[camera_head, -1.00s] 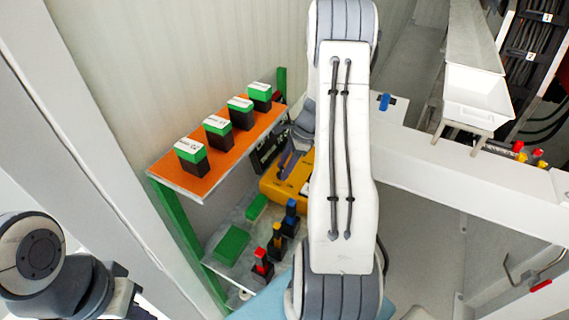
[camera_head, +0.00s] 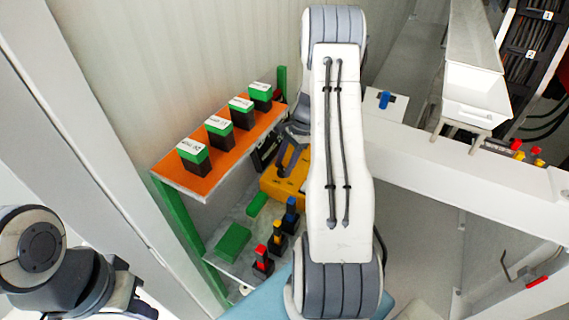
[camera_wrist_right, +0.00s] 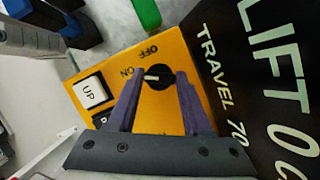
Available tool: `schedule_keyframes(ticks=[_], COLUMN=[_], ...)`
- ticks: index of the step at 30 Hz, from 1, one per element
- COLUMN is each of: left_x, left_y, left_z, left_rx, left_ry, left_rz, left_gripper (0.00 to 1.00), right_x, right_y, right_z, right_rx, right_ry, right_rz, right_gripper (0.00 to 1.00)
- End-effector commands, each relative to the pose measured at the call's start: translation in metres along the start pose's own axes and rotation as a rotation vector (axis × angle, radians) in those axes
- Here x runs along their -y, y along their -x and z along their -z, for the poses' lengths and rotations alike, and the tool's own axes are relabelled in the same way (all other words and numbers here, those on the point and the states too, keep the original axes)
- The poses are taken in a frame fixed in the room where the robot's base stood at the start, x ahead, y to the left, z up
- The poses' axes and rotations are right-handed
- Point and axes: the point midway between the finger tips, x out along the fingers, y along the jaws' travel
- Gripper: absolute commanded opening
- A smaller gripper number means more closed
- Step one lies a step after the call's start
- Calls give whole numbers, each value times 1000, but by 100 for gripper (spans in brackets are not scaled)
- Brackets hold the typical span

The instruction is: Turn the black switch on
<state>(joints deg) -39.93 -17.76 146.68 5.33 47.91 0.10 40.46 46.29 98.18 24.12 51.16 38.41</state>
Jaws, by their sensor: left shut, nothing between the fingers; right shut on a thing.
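The black switch (camera_wrist_right: 158,78) is a round knob on a yellow control box (camera_wrist_right: 160,118), which also shows in the head view (camera_head: 274,186). Its white mark lies roughly sideways, near the ON label, with OFF above. My right gripper (camera_wrist_right: 160,76) has one finger on each side of the knob and is shut on it. In the head view my right gripper (camera_head: 290,155) is at the box, partly hidden by my arm. My left gripper (camera_head: 138,302) is low at the left, away from the box, shut and empty.
A white UP button (camera_wrist_right: 90,94) sits beside the switch. An orange shelf (camera_head: 215,172) with several green-topped black boxes stands behind left. Red, yellow and blue-topped items (camera_head: 278,240) stand in front of the box. A white beam (camera_head: 440,170) runs to the right.

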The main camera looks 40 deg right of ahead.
Motion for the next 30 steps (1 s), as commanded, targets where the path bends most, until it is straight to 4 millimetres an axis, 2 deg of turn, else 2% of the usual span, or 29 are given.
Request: schedule_keyframes(ticks=[5,6,7,8,17,20,23,30], left_x=[0,0,0,0,0,0,0,1], left_y=[0,0,0,0,0,-2,-7,-18], left_z=[0,0,0,0,0,0,0,-1], left_rx=[0,0,0,0,0,0,0,0], left_ry=[0,0,0,0,0,0,0,-1], left_rz=[0,0,0,0,0,0,0,0], left_gripper=[0,0,0,0,0,0,0,0], right_x=[1,1,1,1,0,1,2,1], right_y=[1,1,1,1,1,6,20,68], right_z=[1,1,1,1,0,1,2,2], right_rx=[-3,-3,-3,-3,-2,-4,-5,-5], right_ry=[4,4,4,4,2,3,3,2], right_rz=[2,2,2,2,2,4,7,7], right_gripper=[0,61,73,80,80,80,80,80])
